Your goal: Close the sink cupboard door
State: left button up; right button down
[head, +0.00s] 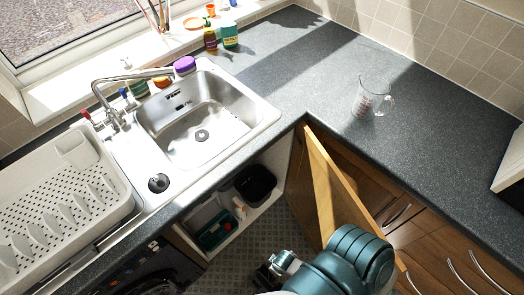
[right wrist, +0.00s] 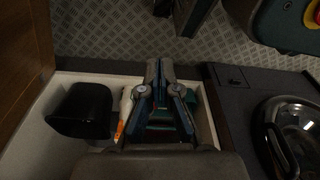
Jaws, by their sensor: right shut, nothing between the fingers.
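The sink cupboard door (head: 332,190) stands wide open, swung out from under the worktop corner; its top edge and pale inner face show in the head view. A brown wooden panel at the left of the right wrist view (right wrist: 22,60) looks like this door. The cupboard (head: 240,215) under the sink is open to view. My right gripper (head: 272,270) is over the floor in front of the cupboard opening, left of the door and apart from it. Its fingers (right wrist: 162,65) are together and empty. My right arm covers the door's lower part. My left gripper is not in view.
Inside the cupboard are a black bin (head: 256,183), a green caddy (head: 215,232) and a white bottle with an orange part (right wrist: 123,115). A dark washing machine (head: 150,272) stands left of it. Drawers with metal handles (head: 470,275) are to the right. Patterned floor (head: 245,250) is clear.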

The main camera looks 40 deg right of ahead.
aim_at(321, 199)
jog(key=k+l+z, duration=0.2)
jog(key=k, duration=0.3)
jog(key=k+l+z, duration=0.25)
jog(key=k, duration=0.2)
